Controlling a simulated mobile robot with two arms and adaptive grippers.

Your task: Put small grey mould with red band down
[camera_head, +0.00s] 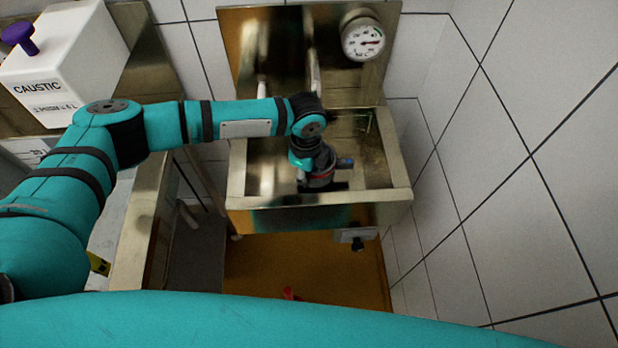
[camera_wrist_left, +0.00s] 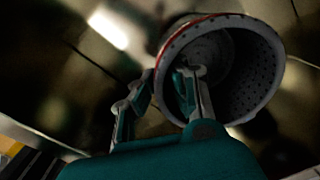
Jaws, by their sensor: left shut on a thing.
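The small grey mould with a red band (camera_wrist_left: 266,72) shows in the left wrist view as a perforated cup, its open mouth towards the camera. My left gripper (camera_wrist_left: 165,82) is shut on its wall, with one finger inside the mouth and one outside. In the head view my left arm reaches over a steel sink (camera_head: 382,196), and the left gripper (camera_head: 318,180) is down in its basin. The mould is mostly hidden there by the gripper and wrist. I cannot tell whether the mould touches the sink's bottom. My right gripper is not in view.
A round dial gauge (camera_head: 363,40) is on the steel backsplash above the sink. A white caustic container (camera_head: 62,62) with a purple cap stands at the upper left. A tiled wall (camera_head: 500,150) closes off the right side. The orange floor (camera_head: 300,268) shows below the sink.

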